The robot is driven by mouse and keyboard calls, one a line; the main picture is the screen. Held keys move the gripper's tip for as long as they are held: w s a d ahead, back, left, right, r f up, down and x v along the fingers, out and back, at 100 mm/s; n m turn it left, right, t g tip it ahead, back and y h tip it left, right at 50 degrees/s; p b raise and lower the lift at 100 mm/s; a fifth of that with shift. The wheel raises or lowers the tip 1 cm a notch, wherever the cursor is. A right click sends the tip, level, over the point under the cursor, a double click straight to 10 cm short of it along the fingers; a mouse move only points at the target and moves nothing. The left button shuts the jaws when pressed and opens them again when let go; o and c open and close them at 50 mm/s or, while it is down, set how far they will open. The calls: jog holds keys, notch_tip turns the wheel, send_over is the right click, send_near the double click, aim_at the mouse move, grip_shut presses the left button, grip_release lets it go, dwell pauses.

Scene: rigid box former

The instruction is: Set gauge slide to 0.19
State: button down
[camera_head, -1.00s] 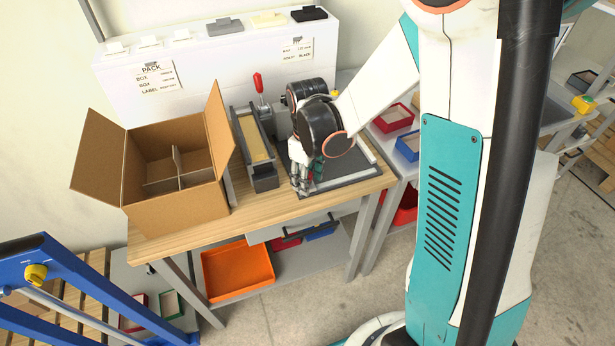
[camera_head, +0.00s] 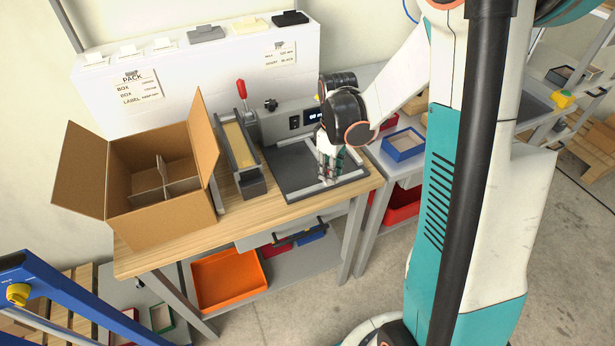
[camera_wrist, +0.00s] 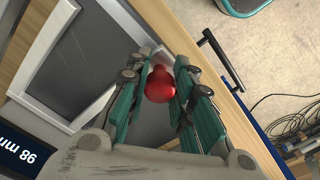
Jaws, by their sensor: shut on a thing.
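The gauge is a dark grey plate (camera_head: 292,172) with a pale frame, at the right end of the wooden bench. Its display (camera_head: 313,115) is at the back; in the wrist view the display (camera_wrist: 22,156) partly shows "98 mm". A red knob (camera_wrist: 160,86) sits between the teal fingers of my gripper (camera_wrist: 165,92), which is shut on it. In the head view my gripper (camera_head: 330,172) points down over the right part of the plate and hides the knob. A pale bar (camera_wrist: 92,108) lies across the plate beside the fingers.
A channel fixture with a red-handled lever (camera_head: 241,90) stands left of the gauge. An open cardboard box (camera_head: 160,222) with dividers is farther left. A white labelled cabinet (camera_head: 190,75) stands behind. A shelf with a blue tray (camera_head: 402,145) is at the right.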

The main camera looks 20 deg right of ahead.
jog(key=d, duration=0.8)
jog(key=shift+d, duration=0.35)
jog(key=c, duration=1.4)
grip_release()
notch_tip(320, 180, up, 12)
